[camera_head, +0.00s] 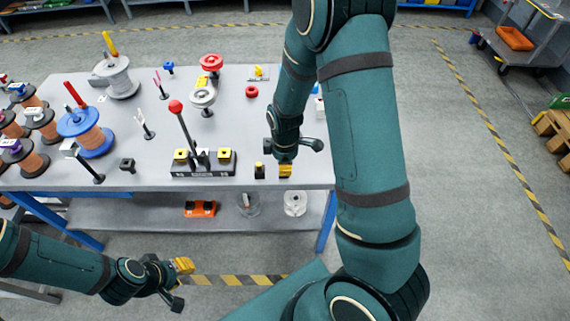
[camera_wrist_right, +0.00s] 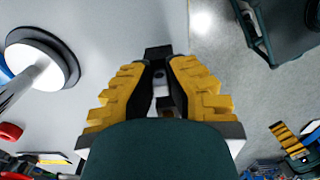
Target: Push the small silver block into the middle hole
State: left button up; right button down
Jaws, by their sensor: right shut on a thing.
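My right gripper (camera_head: 285,171) points down over the table's front right edge. In the right wrist view its yellow-padded fingers (camera_wrist_right: 160,92) are shut on a small part (camera_wrist_right: 160,78) that looks silver and dark. It is mostly hidden between the fingers, so I cannot tell for certain that it is the silver block. A black block (camera_wrist_right: 157,52) shows just beyond the fingertips. My left gripper (camera_head: 183,266) hangs low in front of the table, away from everything; its finger gap is too small to judge. I cannot make out the middle hole.
A black base (camera_head: 203,171) with two yellow-topped blocks and a red-knobbed lever (camera_head: 182,125) stands left of my right gripper. Several wire spools, including a blue one (camera_head: 78,122), fill the table's left. Floor lies beyond the right edge.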

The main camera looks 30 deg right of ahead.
pick_arm(q)
jog(key=shift+f, duration=0.1)
pick_arm(e)
jog(key=c, duration=1.1)
grip_release()
jog(key=shift+c, duration=0.2)
pick_arm(q)
jog(key=shift+f, duration=0.1)
pick_arm(e)
jog(key=shift+f, duration=0.15)
